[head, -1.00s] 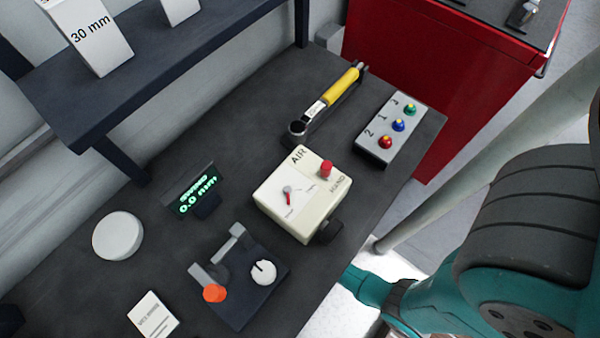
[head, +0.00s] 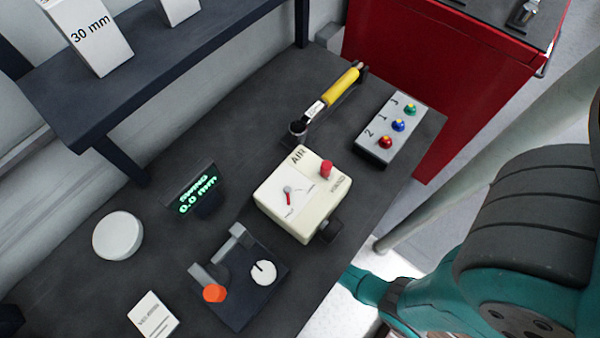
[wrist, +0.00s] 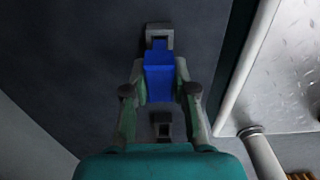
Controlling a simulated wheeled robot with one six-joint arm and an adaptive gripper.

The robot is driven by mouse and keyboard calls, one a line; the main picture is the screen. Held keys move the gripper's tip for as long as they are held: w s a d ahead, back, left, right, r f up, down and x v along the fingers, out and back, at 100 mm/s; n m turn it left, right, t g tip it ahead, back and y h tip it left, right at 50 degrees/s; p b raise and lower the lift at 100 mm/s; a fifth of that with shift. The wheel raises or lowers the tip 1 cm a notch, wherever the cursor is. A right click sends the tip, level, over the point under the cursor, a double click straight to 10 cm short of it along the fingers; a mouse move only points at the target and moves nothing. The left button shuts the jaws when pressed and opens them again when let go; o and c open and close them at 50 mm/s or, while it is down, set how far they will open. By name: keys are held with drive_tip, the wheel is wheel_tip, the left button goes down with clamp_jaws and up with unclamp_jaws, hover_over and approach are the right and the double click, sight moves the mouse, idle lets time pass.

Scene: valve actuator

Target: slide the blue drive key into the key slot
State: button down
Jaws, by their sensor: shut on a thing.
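The blue drive key (wrist: 160,77) is in the wrist view, between the two fingers of my gripper (wrist: 160,92), which is shut on it. A narrower blue end of the key points up the picture and meets a grey block with a square dark opening (wrist: 160,30), which looks like the key slot. The tip appears at or inside the opening; how deep I cannot tell. A second grey block with a dark recess (wrist: 161,124) shows below the key, between my fingers. The key and gripper are not visible in the head view.
A red cabinet (head: 450,70) stands behind.

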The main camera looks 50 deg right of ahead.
drive_tip(key=shift+f, duration=1.25)
drive_tip(key=c, duration=0.9)
unclamp_jaws()
drive_tip(key=shift+f, duration=0.1)
drive_tip(key=shift+o, duration=0.2)
wheel_tip(320, 180, up, 12)
drive_tip(key=shift+r, duration=0.1)
drive_tip(key=shift+s, duration=0.1)
